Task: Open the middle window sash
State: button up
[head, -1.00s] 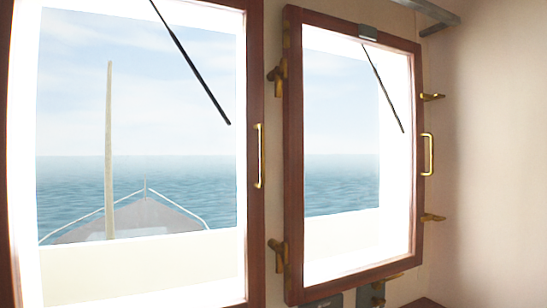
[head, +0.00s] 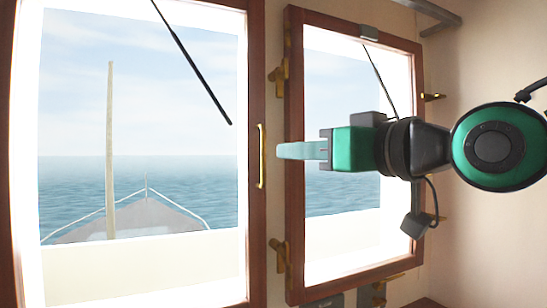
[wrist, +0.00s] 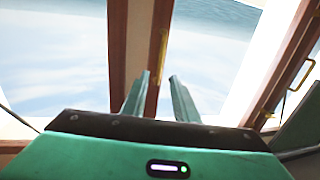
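A large wood-framed sash (head: 256,60) fills the left of the head view and looks shut; I take it as the middle one. Its upright brass handle (head: 261,156) is on its right stile. My gripper (head: 281,151) points left, with its fingertips just right of that handle. In the wrist view my gripper (wrist: 159,75) is open and empty. The brass handle (wrist: 162,52) shows beyond the gap between the fingers, with no visible contact.
A second wood-framed sash (head: 294,80) is to the right, behind my arm. Its brass handle is hidden in the head view but shows in the wrist view (wrist: 302,75). Brass hinges (head: 279,257) and latches (head: 433,97) stick out around it. A plain wall (head: 490,60) is at right.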

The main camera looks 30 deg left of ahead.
aim_at(265, 152)
jog(key=x, duration=0.9)
jog(key=shift+w+a, duration=0.2)
jog(key=shift+w, duration=0.05)
jog(key=shift+f, duration=0.1)
grip_shut()
jog(key=shift+w+d, duration=0.1)
jog(key=shift+w, duration=0.1)
dwell(0.8)
